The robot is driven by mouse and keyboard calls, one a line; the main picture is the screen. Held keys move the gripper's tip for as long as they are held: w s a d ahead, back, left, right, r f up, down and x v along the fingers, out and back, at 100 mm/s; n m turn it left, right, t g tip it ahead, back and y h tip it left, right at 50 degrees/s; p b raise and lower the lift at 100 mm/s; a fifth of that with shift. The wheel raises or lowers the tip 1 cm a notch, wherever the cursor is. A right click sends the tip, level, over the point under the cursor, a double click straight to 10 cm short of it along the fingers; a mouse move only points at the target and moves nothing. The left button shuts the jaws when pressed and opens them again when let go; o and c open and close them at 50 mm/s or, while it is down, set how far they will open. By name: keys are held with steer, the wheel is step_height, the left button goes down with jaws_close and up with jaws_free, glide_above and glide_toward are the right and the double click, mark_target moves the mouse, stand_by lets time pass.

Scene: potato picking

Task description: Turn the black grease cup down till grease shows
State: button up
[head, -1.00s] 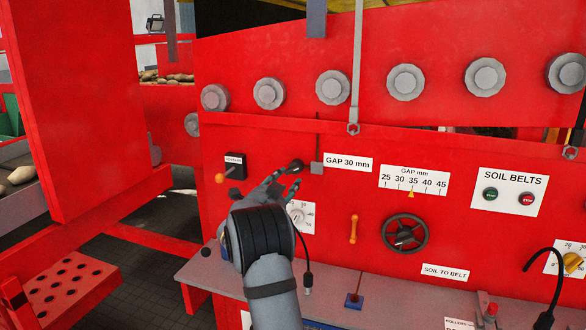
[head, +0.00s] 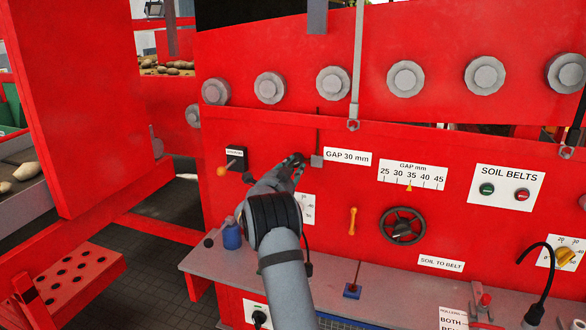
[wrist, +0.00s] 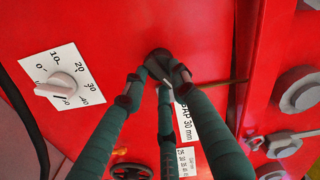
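The black grease cup (wrist: 158,52) is a small dark round part on the red panel, seen in the wrist view just beyond my fingertips. My gripper (head: 296,162) reaches up to the panel left of the GAP 30 mm label, and its fingers cover most of the cup in the head view. In the wrist view my gripper's three fingers (wrist: 160,74) converge at the cup's lower edge and overlap it. I cannot tell whether they press on it. No grease is visible around the cup.
A white dial with a grey knob (wrist: 62,84) is left of the cup in the wrist view. A handwheel (head: 403,226) and yellow handle (head: 352,221) are to the right.

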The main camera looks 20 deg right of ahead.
jaws_close()
steer(key=shift+f+b, duration=0.1)
steer(key=shift+b, duration=0.25)
steer(key=m+b, duration=0.2)
steer(key=b, duration=0.2)
steer(key=f+m+b, duration=0.1)
steer(key=b, duration=0.3)
steer(key=shift+m+b, duration=0.3)
steer(key=shift+m, duration=0.1)
steer(key=shift+w+a+r+m+b, duration=0.1)
steer(key=shift+r+m+b, duration=0.05)
steer(key=shift+m+b, duration=1.7)
steer(key=shift+w+a+r+m+b, duration=0.1)
steer(key=shift+r+m+b, duration=0.05)
steer(key=shift+m+b, duration=1.7)
steer(key=shift+m+p, duration=0.3)
steer(key=shift+m, duration=0.1)
steer(key=shift+o, duration=1.8)
jaws_free()
